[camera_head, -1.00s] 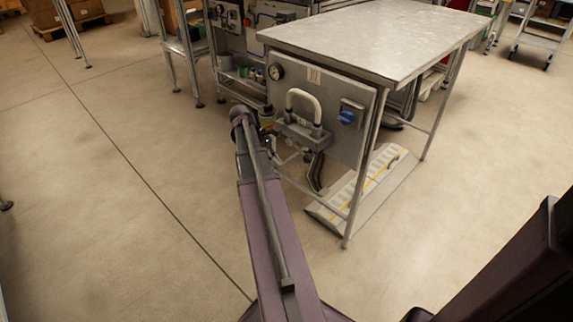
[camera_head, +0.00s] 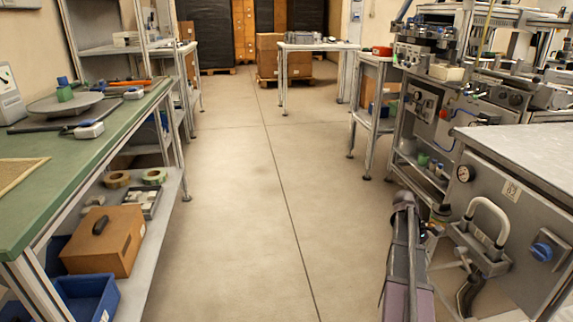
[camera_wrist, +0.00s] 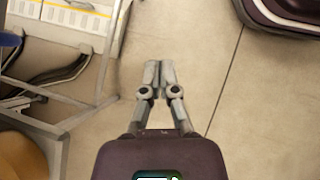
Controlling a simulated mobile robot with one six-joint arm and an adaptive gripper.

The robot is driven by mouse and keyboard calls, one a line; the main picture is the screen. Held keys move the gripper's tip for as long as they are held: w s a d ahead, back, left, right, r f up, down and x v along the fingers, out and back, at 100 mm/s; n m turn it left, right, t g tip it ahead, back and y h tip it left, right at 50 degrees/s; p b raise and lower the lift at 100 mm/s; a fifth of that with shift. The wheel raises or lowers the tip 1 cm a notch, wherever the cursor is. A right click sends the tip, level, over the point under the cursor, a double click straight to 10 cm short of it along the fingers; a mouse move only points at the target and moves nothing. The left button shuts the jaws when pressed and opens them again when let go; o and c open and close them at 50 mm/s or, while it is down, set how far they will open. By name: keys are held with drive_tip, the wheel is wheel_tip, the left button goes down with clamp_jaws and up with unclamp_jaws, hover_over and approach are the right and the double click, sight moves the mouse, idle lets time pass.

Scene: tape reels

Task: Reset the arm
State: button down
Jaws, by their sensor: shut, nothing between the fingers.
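My gripper (camera_wrist: 153,80) is in the middle of the wrist view, over bare floor. Its two fingers are together at the tips with nothing between them. In the head view my arm (camera_head: 406,265) rises from the bottom right edge, beside the metal cabinet. My gripper cannot be clearly made out there.
A metal cabinet (camera_head: 520,215) with a handle and blue knob stands close right of my arm. A green-topped bench (camera_head: 60,170) is at left; its lower shelf holds a brown tape reel (camera_head: 117,180), a green reel (camera_head: 154,177) and a brown case (camera_head: 104,240). The aisle floor (camera_head: 250,200) between is clear.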

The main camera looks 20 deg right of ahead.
drive_tip(key=w+a+r+t+p, duration=0.15)
drive_tip(key=w+a, duration=0.25)
drive_tip(key=a, duration=0.8)
drive_tip(key=w+a+t+p, duration=0.3)
drive_tip(key=a, duration=0.9)
drive_tip(key=s+a+r+m+t+y+p, duration=0.1)
drive_tip(key=a+r+m+t+p, duration=0.2)
drive_tip(key=a, duration=1.9)
wheel_tip(320, 180, up, 38)
drive_tip(key=n+p, duration=0.1)
drive_tip(key=p, duration=3.7)
drive_tip(key=shift+d+f+p, duration=0.25)
drive_tip(key=shift+d+p, duration=0.15)
